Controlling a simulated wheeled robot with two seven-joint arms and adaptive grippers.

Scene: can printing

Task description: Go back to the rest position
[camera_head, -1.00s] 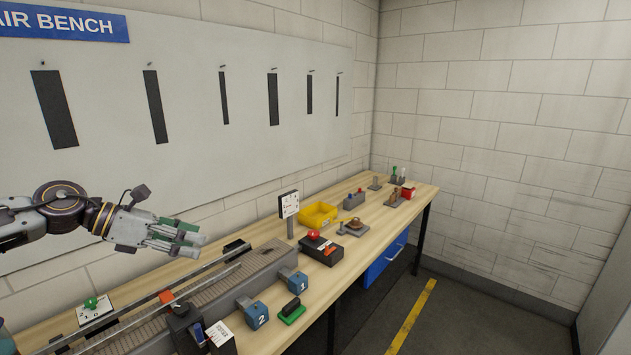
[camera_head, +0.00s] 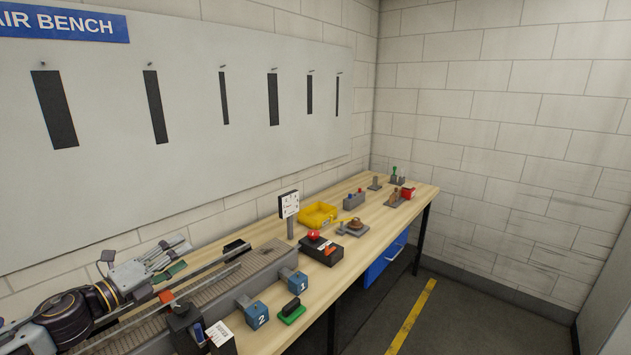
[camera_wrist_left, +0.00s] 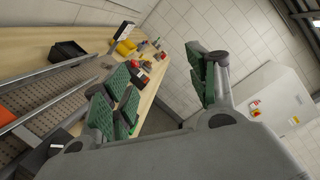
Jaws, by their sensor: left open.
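My left gripper (camera_head: 176,258) is at the lower left of the head view, over the rear left part of the bench beside the conveyor. Its fingers point up and to the right. In the left wrist view the green-padded fingers (camera_wrist_left: 165,90) are spread wide apart with nothing between them. The conveyor (camera_head: 225,284) with metal side rails runs along the bench below and to the right of the hand. My right gripper is not in view.
The wooden bench (camera_head: 375,218) holds a yellow bin (camera_head: 318,214), a black box with a red button (camera_head: 321,249), blue blocks marked 1 (camera_head: 292,282) and 2 (camera_head: 253,313), and a small sign (camera_head: 289,205). Open floor lies right of the bench. A wall panel stands behind.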

